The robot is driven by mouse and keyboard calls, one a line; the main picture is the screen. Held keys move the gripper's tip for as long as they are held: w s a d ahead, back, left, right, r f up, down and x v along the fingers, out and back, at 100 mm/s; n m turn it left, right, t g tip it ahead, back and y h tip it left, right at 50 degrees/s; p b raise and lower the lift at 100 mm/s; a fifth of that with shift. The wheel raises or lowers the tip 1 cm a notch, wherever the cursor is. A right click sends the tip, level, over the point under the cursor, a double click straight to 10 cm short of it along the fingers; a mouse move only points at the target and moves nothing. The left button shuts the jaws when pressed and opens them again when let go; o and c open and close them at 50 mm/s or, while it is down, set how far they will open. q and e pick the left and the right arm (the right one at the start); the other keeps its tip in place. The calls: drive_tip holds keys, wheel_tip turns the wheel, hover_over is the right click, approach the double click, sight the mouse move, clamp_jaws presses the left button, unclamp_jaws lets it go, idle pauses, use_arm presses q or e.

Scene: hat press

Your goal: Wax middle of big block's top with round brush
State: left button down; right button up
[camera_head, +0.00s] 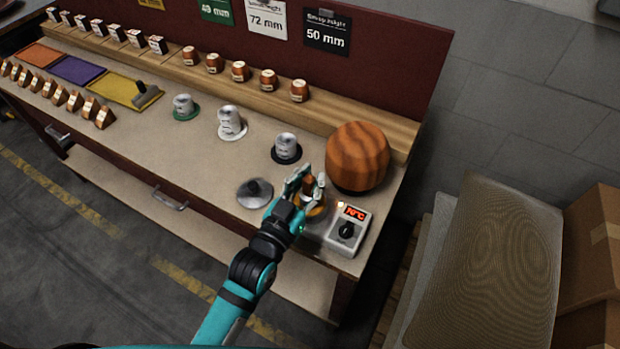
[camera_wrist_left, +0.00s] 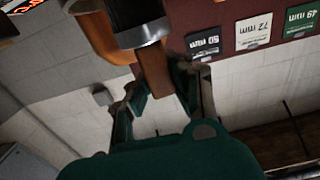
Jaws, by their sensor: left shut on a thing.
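The big block (camera_head: 357,157) is a large rounded wooden block with dark grain, standing at the right end of the bench. Its top is bare of any tool. My left gripper (camera_head: 307,187) is just left and in front of it, shut on the brown wooden handle of the round brush (camera_head: 308,184). In the left wrist view my left gripper (camera_wrist_left: 162,92) closes around the brush handle (camera_wrist_left: 154,76), with its metal collar and dark head at the upper edge. An amber container (camera_head: 314,211) is under the gripper; whether the brush touches it is hidden. My right gripper is out of view.
A heater box (camera_head: 347,231) with a red display and knob stands right of the gripper. A grey disc with a dark knob (camera_head: 254,192) lies left. Small hats (camera_head: 286,147) stand behind-left. Small wooden blocks (camera_head: 299,91) line the rear ledge.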

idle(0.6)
use_arm(q)
drive_tip(key=shift+f+b, duration=0.3)
drive_tip(key=shift+f, duration=0.3)
idle(0.7)
drive_tip(key=shift+r, duration=0.1)
wheel_tip(320, 180, up, 7)
drive_tip(key=p, duration=0.7)
drive_tip(key=shift+p, duration=0.3)
idle(0.4)
